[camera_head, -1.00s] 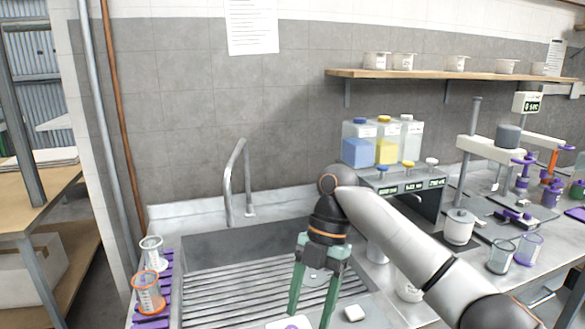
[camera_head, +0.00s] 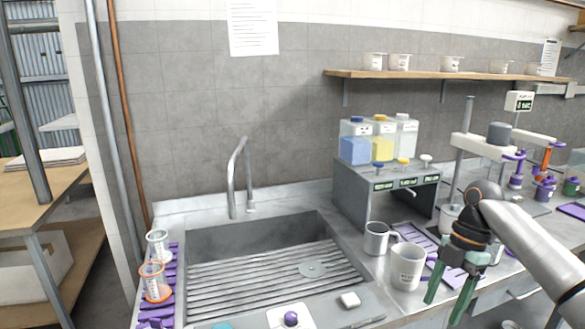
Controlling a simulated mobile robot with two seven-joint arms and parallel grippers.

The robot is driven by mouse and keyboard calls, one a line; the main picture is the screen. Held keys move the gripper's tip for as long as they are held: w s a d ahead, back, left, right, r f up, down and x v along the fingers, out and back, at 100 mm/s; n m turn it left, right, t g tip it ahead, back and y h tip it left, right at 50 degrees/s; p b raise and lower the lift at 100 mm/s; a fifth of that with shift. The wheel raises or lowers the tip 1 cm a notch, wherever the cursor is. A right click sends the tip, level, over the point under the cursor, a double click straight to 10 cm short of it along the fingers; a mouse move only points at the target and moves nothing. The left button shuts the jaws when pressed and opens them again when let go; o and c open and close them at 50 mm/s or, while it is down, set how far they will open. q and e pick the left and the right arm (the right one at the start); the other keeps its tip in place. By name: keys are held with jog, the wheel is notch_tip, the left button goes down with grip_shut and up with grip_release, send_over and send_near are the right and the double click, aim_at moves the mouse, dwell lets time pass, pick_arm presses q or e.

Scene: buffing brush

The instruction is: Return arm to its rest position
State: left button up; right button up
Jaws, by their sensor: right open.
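My right gripper (camera_head: 446,300) has green fingers that stand apart with nothing between them. It points down at the lower right, in front of the counter's edge and to the right of two mugs. My right arm (camera_head: 535,245) comes in from the right edge. My left gripper does not show.
A white mug (camera_head: 407,267) and a grey mug (camera_head: 377,239) stand left of the gripper. The sink (camera_head: 260,228) with its slatted grate is open at the centre. A dispenser (camera_head: 385,192) with several bottles stands behind the mugs. A beaker with an orange band (camera_head: 154,284) is at the left.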

jog(key=s+a+f+m+t+h, duration=0.1)
jog(key=s+f+m+t, duration=0.3)
jog(key=f, duration=1.2)
jog(key=s+a+f+m+t, duration=0.15)
jog(key=s+f+m, duration=0.4)
jog(key=f, duration=0.95)
jog(key=s+d+m+t, duration=0.1)
jog(key=s+m+t, duration=0.45)
jog(key=s, duration=1.05)
jog(key=w+a+r+m+p, duration=0.1)
jog(key=a+m, duration=0.4)
jog(key=a, duration=0.6)
jog(key=shift+y, duration=0.3)
